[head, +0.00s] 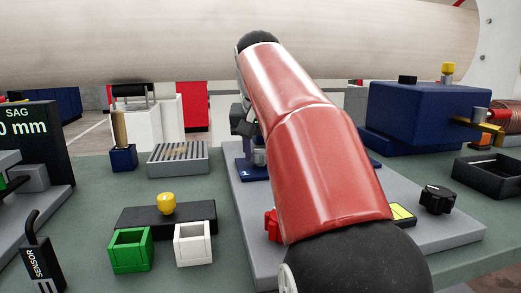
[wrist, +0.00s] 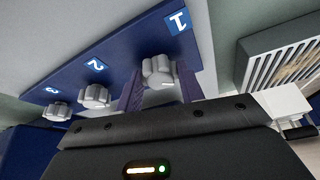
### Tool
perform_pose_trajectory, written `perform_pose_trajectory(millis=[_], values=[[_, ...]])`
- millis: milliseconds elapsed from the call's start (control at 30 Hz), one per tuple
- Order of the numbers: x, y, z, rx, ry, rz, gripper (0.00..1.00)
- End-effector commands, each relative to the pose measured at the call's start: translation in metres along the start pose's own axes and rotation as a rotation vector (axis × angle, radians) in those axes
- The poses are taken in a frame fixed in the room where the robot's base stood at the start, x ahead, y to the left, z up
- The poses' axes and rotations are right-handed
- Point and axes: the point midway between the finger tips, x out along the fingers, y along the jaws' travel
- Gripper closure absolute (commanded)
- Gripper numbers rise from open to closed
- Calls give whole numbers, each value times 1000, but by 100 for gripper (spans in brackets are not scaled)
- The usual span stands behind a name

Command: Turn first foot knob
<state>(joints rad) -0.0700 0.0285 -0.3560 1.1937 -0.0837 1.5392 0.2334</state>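The first foot knob (wrist: 158,71) is a grey lobed knob beside the label "1" on a blue plate (wrist: 130,52) in the wrist view. My gripper (wrist: 160,84) has one dark finger on each side of this knob. I cannot tell whether the fingers press on it or stand slightly apart. Knob 2 (wrist: 95,96) and knob 3 (wrist: 56,112) are in line to the left, clear of the fingers. In the head view my red arm hides most of the blue plate (head: 243,171), and my fingertips are hidden.
A slotted grey tray (head: 178,160) stands left of the plate. A black block with a yellow knob (head: 167,203), a green bin (head: 130,250) and a white bin (head: 193,244) sit nearer. A blue box (head: 425,115) and black dial (head: 437,200) are right of my arm.

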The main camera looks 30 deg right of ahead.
Motion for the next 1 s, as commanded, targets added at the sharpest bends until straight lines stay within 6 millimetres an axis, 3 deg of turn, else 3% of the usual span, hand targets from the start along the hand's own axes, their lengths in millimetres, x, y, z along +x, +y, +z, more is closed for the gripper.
perform_pose_trajectory(millis=[33,233,800,833,1000], values=[[0,0,0,0,0,0,69],[0,0,0,0,0,0,93],[0,1,0,-129,0,-54,93],[0,1,0,-129,0,-54,69],[0,1,0,-129,0,-54,48]])
